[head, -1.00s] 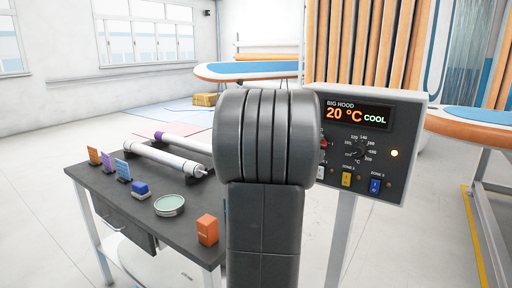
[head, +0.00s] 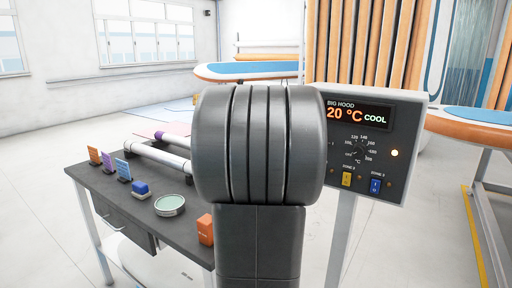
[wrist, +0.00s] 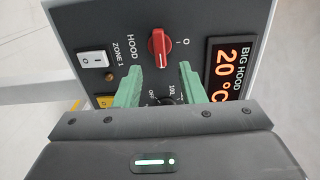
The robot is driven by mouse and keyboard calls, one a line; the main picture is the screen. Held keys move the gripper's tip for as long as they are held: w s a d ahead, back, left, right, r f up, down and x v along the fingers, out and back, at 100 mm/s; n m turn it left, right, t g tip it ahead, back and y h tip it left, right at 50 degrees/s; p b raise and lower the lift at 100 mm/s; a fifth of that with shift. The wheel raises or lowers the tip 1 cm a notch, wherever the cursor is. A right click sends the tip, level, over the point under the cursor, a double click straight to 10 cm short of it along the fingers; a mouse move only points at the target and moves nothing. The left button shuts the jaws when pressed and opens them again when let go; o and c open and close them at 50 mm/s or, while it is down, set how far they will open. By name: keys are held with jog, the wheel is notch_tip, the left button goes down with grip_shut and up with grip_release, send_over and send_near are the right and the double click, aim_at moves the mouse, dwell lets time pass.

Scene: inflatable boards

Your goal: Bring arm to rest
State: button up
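My gripper (wrist: 159,80) shows in the wrist view, its two green fingers apart with nothing between them. It is in front of the control panel, which appears turned sideways there. A red rotary switch (wrist: 158,47) on the panel lies just beyond the fingertips. In the head view my dark arm (head: 258,145) stands upright in the middle and hides my gripper and the panel's left part. The control panel (head: 405,172) reads "BIG HOOD 20 °C COOL".
Boards on stands are behind and at the right. Floor at the left is open.

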jog(key=v, duration=0.7)
jog(key=w+d+n+p, duration=0.6)
jog(key=w+d+n, duration=0.1)
jog(key=w, duration=0.4)
jog(key=shift+d+r+n+p, duration=0.25)
jog(key=shift+n+p, duration=0.1)
jog(key=shift+n, duration=0.15)
jog(key=shift+f, duration=0.1)
